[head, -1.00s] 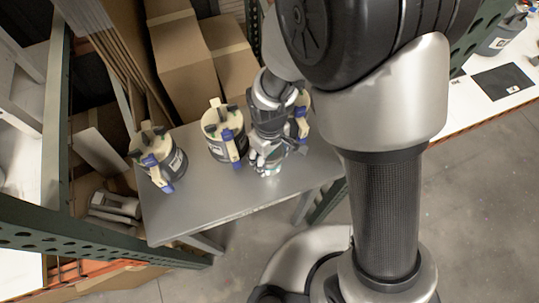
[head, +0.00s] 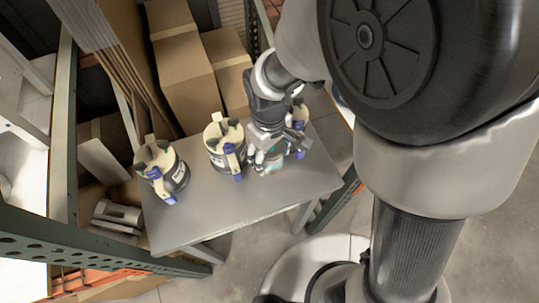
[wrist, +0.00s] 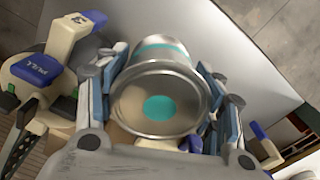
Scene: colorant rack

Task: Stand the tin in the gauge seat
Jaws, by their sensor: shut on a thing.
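The tin (wrist: 152,115) is a metal cylinder with a teal band and a teal round mark on the end facing the wrist camera. My gripper (wrist: 162,80) is shut on it, with a finger on each side. In the head view my gripper (head: 270,157) is over the right part of the grey table, and only a small part of the tin shows between the fingers. I cannot tell whether the tin touches the table top. I cannot make out a gauge seat in these views.
Cream-and-dark canisters with blue levers stand on the grey table (head: 225,205): one at left (head: 163,168), one in the middle (head: 226,148) close beside my gripper, and one at right (head: 301,117), partly hidden. Cardboard boxes (head: 185,75) are behind. The table front is clear.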

